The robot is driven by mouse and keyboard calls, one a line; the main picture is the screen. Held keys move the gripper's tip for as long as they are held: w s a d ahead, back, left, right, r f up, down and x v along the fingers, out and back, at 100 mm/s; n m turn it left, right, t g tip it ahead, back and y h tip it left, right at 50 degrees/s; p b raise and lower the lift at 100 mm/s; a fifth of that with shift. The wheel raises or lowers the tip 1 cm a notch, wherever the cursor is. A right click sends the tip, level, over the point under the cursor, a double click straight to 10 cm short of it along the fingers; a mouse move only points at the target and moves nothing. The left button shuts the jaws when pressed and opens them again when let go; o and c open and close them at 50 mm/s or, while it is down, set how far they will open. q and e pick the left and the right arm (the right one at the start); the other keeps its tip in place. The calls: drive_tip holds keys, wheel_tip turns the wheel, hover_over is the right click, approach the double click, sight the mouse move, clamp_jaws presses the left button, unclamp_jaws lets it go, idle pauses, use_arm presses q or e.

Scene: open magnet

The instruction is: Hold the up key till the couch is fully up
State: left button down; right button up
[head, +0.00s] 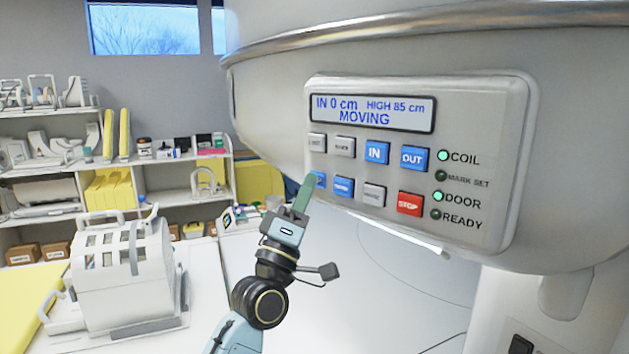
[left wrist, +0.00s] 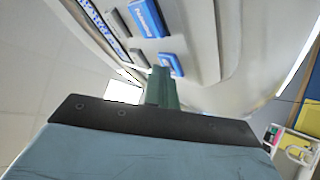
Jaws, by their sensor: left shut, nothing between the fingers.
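The control panel (head: 420,160) is on the white curved magnet housing in the head view. Its display (head: 371,108) reads IN 0 cm, HIGH 85 cm, MOVING. The blue key at the lower left (head: 319,179), which I take as the up key, is partly hidden by my left gripper (head: 308,182). The gripper is shut and empty, its green fingertips at this key. In the left wrist view the fingertips (left wrist: 161,75) meet the edge of a blue key (left wrist: 173,65); its label is hidden. They look in contact. My right gripper is out of view.
Another blue key (head: 342,187) sits just right of the fingertips, and the red STOP key (head: 410,203) is further right. COIL and DOOR lamps are green; MARK SET and READY are dark. A white coil (head: 122,265) stands on the surface at left, before loaded shelves.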

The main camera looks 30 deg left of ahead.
use_arm(q)
drive_tip(key=shift+s, duration=0.1)
idle(0.6)
drive_tip(key=shift+s+a, duration=0.2)
drive_tip(key=shift+s, duration=0.55)
drive_tip(key=shift+s+p, duration=0.1)
drive_tip(key=shift+p, duration=0.2)
drive_tip(key=shift+s+a+p, duration=0.15)
drive_tip(key=shift+s+a, duration=0.05)
drive_tip(key=shift+s, duration=0.6)
drive_tip(key=shift+s+a+p, duration=0.15)
drive_tip(key=shift+s+a, duration=0.1)
drive_tip(key=shift+s, duration=0.5)
drive_tip(key=shift+s+a+p, duration=0.15)
drive_tip(key=shift+s+a, duration=0.05)
drive_tip(key=shift+s, duration=0.6)
